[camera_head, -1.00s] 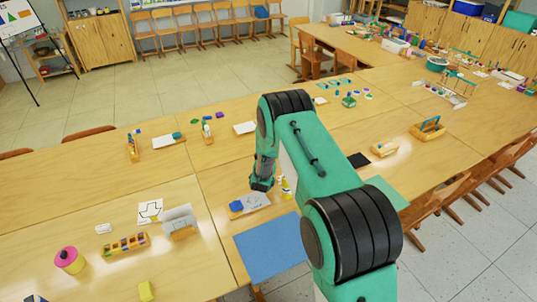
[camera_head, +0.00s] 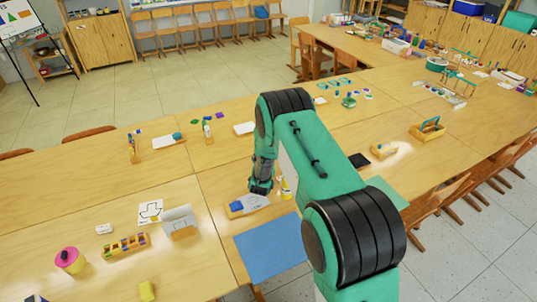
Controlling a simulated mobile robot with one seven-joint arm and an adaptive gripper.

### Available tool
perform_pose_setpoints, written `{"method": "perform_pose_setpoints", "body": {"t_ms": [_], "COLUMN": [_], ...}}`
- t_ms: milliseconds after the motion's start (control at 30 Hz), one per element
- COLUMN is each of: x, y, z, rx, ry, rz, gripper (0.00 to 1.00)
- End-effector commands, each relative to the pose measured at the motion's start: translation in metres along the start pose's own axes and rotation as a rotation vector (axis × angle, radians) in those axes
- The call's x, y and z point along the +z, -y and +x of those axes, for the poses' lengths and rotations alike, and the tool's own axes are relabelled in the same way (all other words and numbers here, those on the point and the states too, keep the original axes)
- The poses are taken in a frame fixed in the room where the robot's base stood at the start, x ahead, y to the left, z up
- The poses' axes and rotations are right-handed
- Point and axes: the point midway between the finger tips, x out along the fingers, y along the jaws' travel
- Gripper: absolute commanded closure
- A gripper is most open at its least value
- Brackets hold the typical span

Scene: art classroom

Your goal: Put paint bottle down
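A small white and yellow bottle (camera_head: 286,188) stands just right of my gripper, partly hidden by my arm; I cannot tell whether the two touch. Another small white bottle (camera_head: 207,132) stands farther back on the same table.
A blue mat (camera_head: 270,248) lies at the near table edge. A pink and yellow pot (camera_head: 70,260), a wooden block holder (camera_head: 125,245) and a yellow block (camera_head: 147,291) are on the left. A wooden caddy (camera_head: 428,130) is on the right. Bare tabletop (camera_head: 225,175) lies left of my gripper.

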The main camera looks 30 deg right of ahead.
Motion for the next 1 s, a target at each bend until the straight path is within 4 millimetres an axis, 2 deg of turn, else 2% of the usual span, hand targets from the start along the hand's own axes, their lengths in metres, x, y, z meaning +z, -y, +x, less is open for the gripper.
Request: {"method": "perform_pose_setpoints", "body": {"t_ms": [300,533,733,1000], "x": [-0.001,-0.001,0.0,0.001], "y": [0.001,0.0,-0.001,-0.001], "z": [-0.051,-0.083,-0.098,-0.1], "rx": [-0.001,-0.001,0.001,0.001], "ry": [0.001,0.002,0.0,0.001], "rz": [-0.002,-0.001,0.0,-0.001], "gripper": [0.24,0.24,0.24,0.24]}}
